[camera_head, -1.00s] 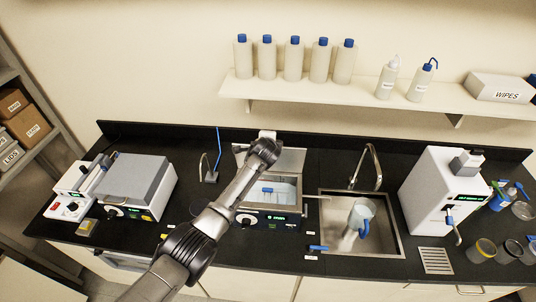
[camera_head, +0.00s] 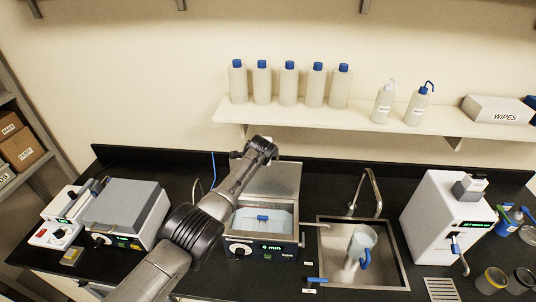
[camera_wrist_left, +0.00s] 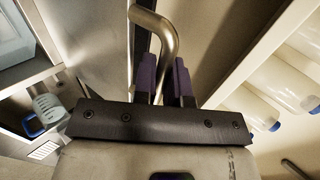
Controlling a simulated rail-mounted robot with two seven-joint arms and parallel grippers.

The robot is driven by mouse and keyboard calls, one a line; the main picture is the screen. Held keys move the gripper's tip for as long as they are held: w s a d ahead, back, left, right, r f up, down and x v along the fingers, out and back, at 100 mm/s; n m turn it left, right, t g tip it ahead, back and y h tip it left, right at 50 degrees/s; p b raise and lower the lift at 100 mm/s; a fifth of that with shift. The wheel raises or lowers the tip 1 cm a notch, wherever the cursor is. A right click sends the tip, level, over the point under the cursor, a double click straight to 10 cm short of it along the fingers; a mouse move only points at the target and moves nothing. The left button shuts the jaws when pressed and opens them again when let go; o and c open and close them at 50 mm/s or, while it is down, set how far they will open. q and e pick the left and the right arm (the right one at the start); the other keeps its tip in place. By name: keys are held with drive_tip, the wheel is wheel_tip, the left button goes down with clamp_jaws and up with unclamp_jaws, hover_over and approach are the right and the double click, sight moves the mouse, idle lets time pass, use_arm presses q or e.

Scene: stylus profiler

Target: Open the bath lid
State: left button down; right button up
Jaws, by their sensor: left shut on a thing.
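The bath (camera_head: 262,249) stands in the middle of the counter, its display lit on the front. Its grey metal lid (camera_head: 278,178) is raised at the back, so the inside shows with a blue-handled tray (camera_head: 263,217) in it. My left arm reaches across the bath's left side to the lid, hiding part of it. In the left wrist view the purple fingers of my left gripper (camera_wrist_left: 165,78) are shut on the bent metal lid handle (camera_wrist_left: 152,24); the lid (camera_wrist_left: 103,55) is beside it on the left. My right gripper is not in view.
A sink (camera_head: 388,268) with a tap and a jug (camera_head: 361,243) lies right of the bath. A closed grey-topped unit (camera_head: 122,207) stands to the left, a white instrument (camera_head: 440,220) to the right. A shelf (camera_head: 345,118) with bottles hangs above.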

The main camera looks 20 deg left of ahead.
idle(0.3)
use_arm(q)
drive_tip(key=c, duration=1.2)
unclamp_jaws()
drive_tip(key=shift+p+v, duration=0.85)
drive_tip(key=shift+p, duration=0.25)
drive_tip(key=v, duration=1.2)
